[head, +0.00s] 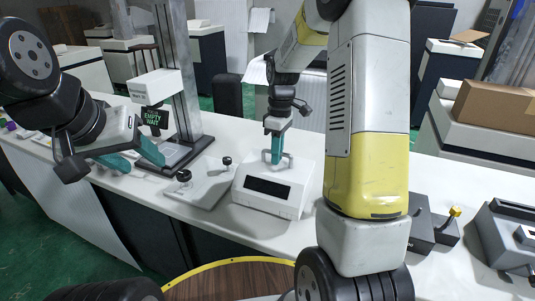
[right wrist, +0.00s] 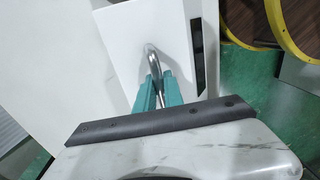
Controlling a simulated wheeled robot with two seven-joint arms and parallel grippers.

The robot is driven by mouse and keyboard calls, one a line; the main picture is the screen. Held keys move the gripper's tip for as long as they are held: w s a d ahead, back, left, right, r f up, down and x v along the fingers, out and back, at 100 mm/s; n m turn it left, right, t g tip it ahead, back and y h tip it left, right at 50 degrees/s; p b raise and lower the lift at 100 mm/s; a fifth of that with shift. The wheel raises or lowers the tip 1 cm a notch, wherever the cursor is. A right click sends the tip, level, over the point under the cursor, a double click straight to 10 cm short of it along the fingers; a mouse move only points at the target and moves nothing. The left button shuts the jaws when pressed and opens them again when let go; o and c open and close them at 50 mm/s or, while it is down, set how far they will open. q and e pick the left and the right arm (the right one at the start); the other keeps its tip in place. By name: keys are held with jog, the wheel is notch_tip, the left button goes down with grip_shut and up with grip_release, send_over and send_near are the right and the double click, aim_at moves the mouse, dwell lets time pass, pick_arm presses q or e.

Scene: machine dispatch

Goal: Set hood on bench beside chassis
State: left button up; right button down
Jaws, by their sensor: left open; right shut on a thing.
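The hood (head: 266,189) is a white box with a dark window in its front and a metal handle on top. My right gripper (head: 276,158) points down and is shut on the hood's handle; in the right wrist view its teal fingers (right wrist: 157,92) close around the handle (right wrist: 152,62). The hood is at the bench's front, and I cannot tell whether it touches the bench top. Just left of it is a flat white base with two black knobs (head: 205,187), which looks like the chassis. My left gripper (head: 135,157) is open and empty, further left above the bench.
Dark grey devices (head: 430,225) sit on the bench (head: 310,140) at right. A round wooden top with a yellow rim (head: 235,280) is in front.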

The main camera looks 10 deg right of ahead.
jog(key=shift+f, duration=1.75)
jog(key=c, duration=1.5)
grip_release()
jog(key=shift+o, duration=0.2)
notch_tip(320, 180, up, 12)
jog(key=w, duration=0.1)
jog(key=s+a+r+m+t, duration=0.1)
jog(key=s+r+m+t, duration=0.2)
jog(key=s, duration=0.8)
jog(key=s+a+r+m+t+y, duration=0.1)
jog(key=s+r+m+t, duration=0.3)
jog(key=s+m, duration=0.3)
jog(key=s+r, duration=0.1)
jog(key=s, duration=0.3)
jog(key=shift+s+a+r+m, duration=0.15)
jog(key=shift+a+r+m, duration=0.05)
jog(key=shift+r+m, duration=0.1)
